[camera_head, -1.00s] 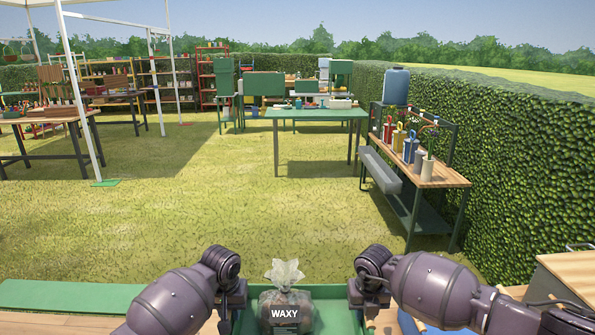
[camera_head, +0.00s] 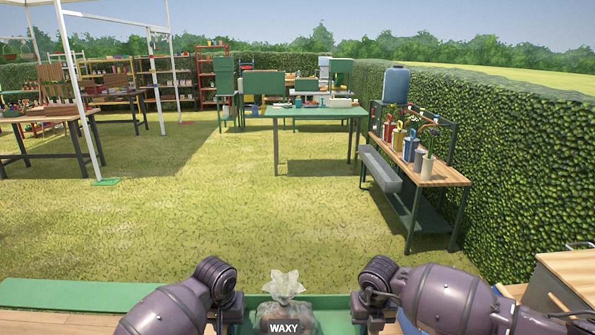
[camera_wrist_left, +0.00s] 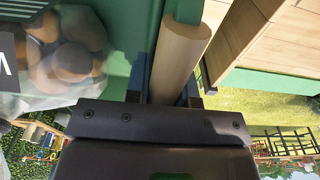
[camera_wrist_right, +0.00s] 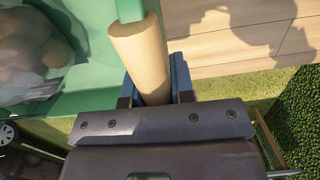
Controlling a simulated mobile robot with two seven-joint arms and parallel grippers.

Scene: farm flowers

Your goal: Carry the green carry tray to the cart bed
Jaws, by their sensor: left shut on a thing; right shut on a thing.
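The green carry tray (camera_head: 332,302) is at the bottom edge of the head view, partly cut off. It holds a clear bag of round brown produce marked WAXY (camera_head: 284,300). My left gripper (camera_head: 228,312) is shut on the tray's wooden handle bar at one end; this pale round handle (camera_wrist_left: 180,58) shows in the left wrist view beside the green wall (camera_wrist_left: 122,40). My right gripper (camera_head: 372,312) is shut on the opposite wooden handle (camera_wrist_right: 140,58), shown in the right wrist view. I cannot pick out the cart bed for certain.
A wooden surface with a green strip (camera_head: 80,294) lies low at the left. A wooden box-like unit (camera_head: 568,280) stands at the lower right. A potting bench (camera_head: 435,172) stands by the hedge. A green table (camera_head: 315,112) is farther off. Open grass lies between.

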